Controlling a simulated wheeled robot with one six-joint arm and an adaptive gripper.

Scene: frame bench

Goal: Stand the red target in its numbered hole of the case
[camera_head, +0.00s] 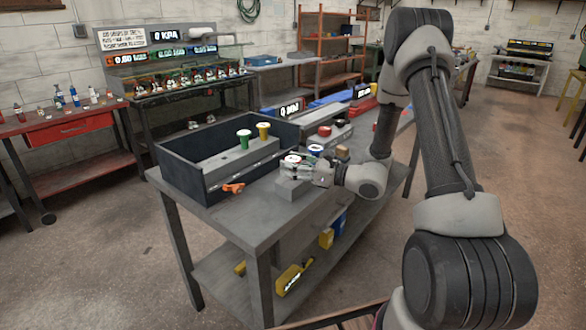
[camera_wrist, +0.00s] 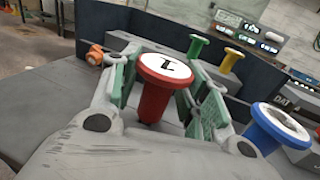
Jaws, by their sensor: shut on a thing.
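My gripper (camera_head: 300,170) is shut on the red target (camera_wrist: 156,90), which has a white top marked 1. The red target also shows in the head view (camera_head: 292,159), just right of the dark case (camera_head: 208,189). In the wrist view it stands roughly upright between the green finger pads (camera_wrist: 165,95). The case's hole numbers are too small to read.
A blue target (camera_wrist: 282,126) is close to the right of my gripper and also shows in the head view (camera_head: 316,150). An orange item (camera_head: 233,187) lies by the case's front wall. Bare bench top (camera_head: 225,220) is at the near left.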

